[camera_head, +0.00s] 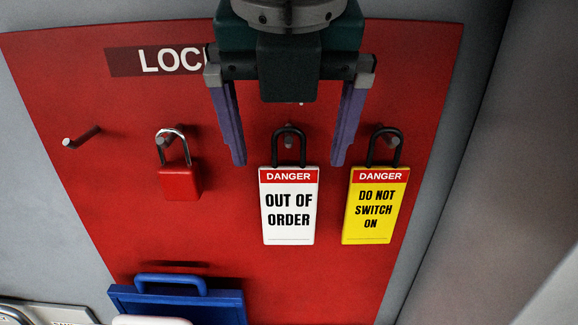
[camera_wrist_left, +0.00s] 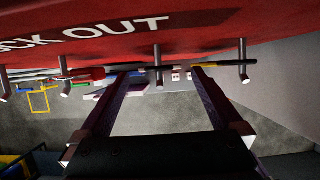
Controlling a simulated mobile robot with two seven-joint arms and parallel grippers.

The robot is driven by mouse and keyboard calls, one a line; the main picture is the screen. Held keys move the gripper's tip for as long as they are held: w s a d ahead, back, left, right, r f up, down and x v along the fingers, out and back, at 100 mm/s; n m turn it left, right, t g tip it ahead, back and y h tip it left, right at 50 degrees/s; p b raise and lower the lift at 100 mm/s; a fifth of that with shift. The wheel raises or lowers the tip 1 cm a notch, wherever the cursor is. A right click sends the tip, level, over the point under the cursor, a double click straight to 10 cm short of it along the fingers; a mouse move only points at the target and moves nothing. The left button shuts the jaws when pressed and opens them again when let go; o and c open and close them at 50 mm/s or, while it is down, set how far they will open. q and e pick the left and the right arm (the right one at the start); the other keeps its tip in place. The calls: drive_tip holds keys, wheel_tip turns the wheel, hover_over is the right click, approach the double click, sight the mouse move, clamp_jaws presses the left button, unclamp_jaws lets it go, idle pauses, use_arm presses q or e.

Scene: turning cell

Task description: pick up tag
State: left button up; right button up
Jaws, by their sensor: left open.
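A white tag (camera_head: 289,208) with a red DANGER band and "OUT OF ORDER" hangs by its black loop from a peg on the red board. A yellow tag (camera_head: 375,208) reading "DO NOT SWITCH ON" hangs from the peg to its right. My left gripper (camera_head: 288,162) is open and empty of any grip. In the head view its two purple fingers straddle the white tag's loop, one on each side. Its fingers also show in the left wrist view (camera_wrist_left: 161,78), apart, with a peg between them. Whether they touch anything is unclear. My right gripper is not in view.
A red padlock (camera_head: 180,182) hangs from a peg left of the white tag. A bare peg (camera_head: 81,137) sticks out at the far left. A blue item with a handle (camera_head: 180,303) is at the bottom. A grey wall (camera_head: 500,180) stands right of the board.

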sight(289, 193)
use_arm(q)
drive_tip(key=x, duration=0.3)
drive_tip(key=shift+b, duration=0.35)
clamp_jaws()
idle(0.5)
